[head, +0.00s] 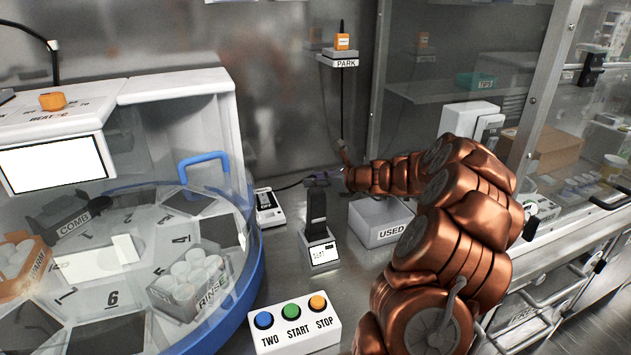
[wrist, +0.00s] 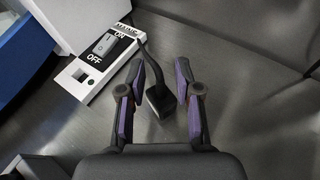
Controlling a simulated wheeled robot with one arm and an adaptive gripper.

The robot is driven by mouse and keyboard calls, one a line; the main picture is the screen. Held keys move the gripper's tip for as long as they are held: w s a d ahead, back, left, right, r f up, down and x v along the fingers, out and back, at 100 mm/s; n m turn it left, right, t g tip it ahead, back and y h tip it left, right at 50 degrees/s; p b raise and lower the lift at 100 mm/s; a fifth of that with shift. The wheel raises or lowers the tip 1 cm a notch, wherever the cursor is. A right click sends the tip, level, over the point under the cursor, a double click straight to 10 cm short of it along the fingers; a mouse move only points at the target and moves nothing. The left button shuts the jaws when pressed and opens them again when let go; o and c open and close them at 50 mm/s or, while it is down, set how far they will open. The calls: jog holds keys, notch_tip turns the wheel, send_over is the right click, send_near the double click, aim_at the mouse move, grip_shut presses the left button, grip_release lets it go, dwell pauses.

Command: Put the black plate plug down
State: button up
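The black plate plug (wrist: 161,99) is a small dark block on a black cable, seen in the wrist view between my two purple-and-black fingers. Its cable runs up to a white box (wrist: 97,62) with an ON/OFF rocker switch. My gripper (wrist: 165,72) is open, with a visible gap between each finger and the plug. The plug appears to lie on the grey metal counter, but its exact height is hard to tell. In the head view my gripper (head: 323,177) is low over the back of the counter, and the plug cannot be made out there.
The switch box (head: 268,207) stands left of my gripper, beside the round blue-rimmed machine (head: 245,290). A black device on a white base (head: 319,248) and a white USED bin (head: 374,236) stand close in front. A PARK shelf (head: 341,62) is on the back wall.

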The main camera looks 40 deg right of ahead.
jog(key=shift+r, duration=0.4)
jog(key=v, duration=1.2)
jog(key=shift+r, duration=0.15)
